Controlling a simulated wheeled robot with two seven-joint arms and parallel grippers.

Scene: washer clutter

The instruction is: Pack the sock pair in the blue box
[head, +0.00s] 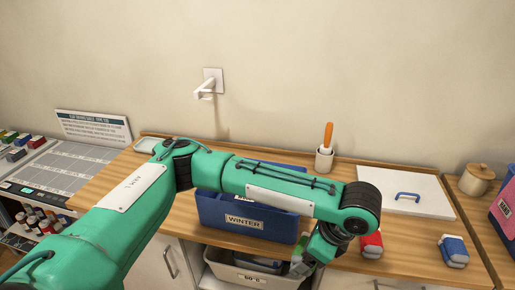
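The blue box (260,222), labelled "WINTER", stands on the wooden counter behind my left arm, which hides part of its top and inside. A red and white bundle (371,244) lies on the counter just right of my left wrist. A blue and white bundle (453,250) with some red lies further right. Either could be rolled socks, but I cannot tell for sure. My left gripper (300,265) points down at the counter's front edge, right of the blue box. Its fingers are small and mostly hidden, so its opening is unclear. My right gripper is not in view.
A grey bin (225,272) labelled "60°C" sits below the counter edge. A white lidded panel (405,194) with a blue handle, a cup (324,160) with an orange-handled tool and a wooden-lidded jar (476,179) stand behind. A pink box (504,215) is far right.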

